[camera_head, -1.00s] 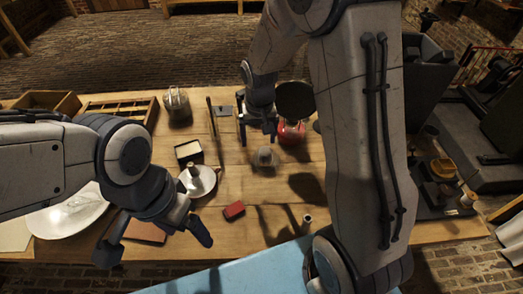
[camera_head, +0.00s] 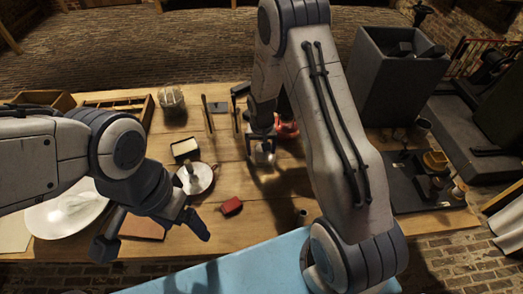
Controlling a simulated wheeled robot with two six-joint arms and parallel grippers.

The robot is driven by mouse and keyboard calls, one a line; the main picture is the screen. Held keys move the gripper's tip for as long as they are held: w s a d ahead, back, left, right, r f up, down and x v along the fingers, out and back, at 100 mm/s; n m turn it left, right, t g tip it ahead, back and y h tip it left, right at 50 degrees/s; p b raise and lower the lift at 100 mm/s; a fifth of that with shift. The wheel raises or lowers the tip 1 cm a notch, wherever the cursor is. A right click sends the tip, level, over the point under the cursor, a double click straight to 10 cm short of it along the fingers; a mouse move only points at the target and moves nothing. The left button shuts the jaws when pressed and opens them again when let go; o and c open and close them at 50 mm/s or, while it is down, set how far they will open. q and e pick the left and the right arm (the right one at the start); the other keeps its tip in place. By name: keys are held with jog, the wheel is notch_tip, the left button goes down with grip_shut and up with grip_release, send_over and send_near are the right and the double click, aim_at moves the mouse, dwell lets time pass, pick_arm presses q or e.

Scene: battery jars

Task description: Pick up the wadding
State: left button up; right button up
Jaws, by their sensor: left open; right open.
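A small pale grey lump (camera_head: 264,157), which may be the wadding, sits on the wooden table (camera_head: 265,225) near its middle. It is small and partly covered, so its material is unclear. My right gripper (camera_head: 262,150) is open and comes down from above, right at the lump; I cannot tell whether its fingers touch it. My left gripper (camera_head: 155,238) is open and empty over the table's front left, well away from the lump.
Behind the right gripper is a red object (camera_head: 287,130). To its left are upright rods (camera_head: 208,113), a glass jar (camera_head: 172,100), a light-topped box (camera_head: 185,148) and a dish (camera_head: 207,176). A red block (camera_head: 231,206) and small cup (camera_head: 302,216) lie nearer.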

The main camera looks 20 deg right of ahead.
jog(key=shift+f, duration=0.25)
grip_shut()
jog(key=shift+r, duration=0.1)
